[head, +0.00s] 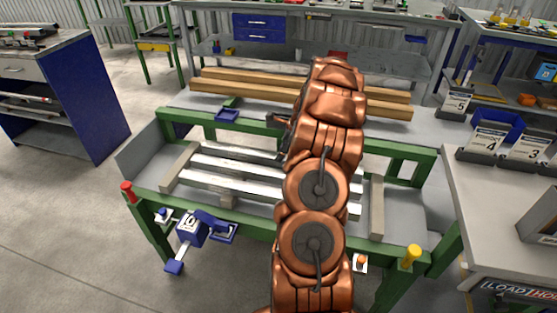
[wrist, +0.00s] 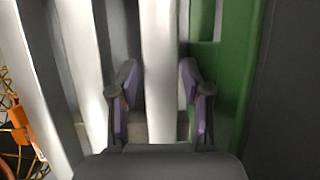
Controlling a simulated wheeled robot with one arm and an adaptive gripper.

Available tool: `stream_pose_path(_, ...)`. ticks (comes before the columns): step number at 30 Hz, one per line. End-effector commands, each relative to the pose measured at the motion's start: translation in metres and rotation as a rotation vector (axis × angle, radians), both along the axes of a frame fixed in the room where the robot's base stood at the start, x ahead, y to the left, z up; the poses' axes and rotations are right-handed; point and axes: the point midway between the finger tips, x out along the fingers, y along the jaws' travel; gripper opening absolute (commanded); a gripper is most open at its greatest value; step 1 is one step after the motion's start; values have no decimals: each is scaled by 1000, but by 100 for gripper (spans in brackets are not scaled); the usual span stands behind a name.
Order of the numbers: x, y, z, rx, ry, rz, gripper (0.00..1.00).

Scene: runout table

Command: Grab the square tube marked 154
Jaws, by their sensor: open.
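Several bright metal tubes (head: 235,168) lie side by side across the green-framed runout table (head: 258,232) in the head view. No 154 mark is readable, so I cannot tell which tube bears it. In the wrist view my gripper (wrist: 159,75) is open. Its two purple-padded fingers appear on either side of one pale tube (wrist: 160,40), with a gap showing beside it. I cannot tell how far above the tube they are. Another pale tube (wrist: 85,60) runs left of the fingers.
A green rail (wrist: 236,75) runs close to the right finger in the wrist view. Wooden beams (head: 245,90) lie behind the tubes. A blue clamp-like device (head: 192,230) hangs on the table's front. A grey bench with numbered signs (head: 487,141) stands at right.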

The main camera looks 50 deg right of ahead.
Motion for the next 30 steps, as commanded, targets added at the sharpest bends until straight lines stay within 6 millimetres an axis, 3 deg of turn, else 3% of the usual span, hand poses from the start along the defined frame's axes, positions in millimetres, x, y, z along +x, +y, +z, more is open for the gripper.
stream_pose_path(6,10,5,-25,1,1,-1,48)
stream_pose_path(14,12,5,-29,-1,0,0,48)
stream_pose_path(28,11,6,-29,0,0,-1,0)
stream_pose_path(30,11,6,-29,0,0,-1,0)
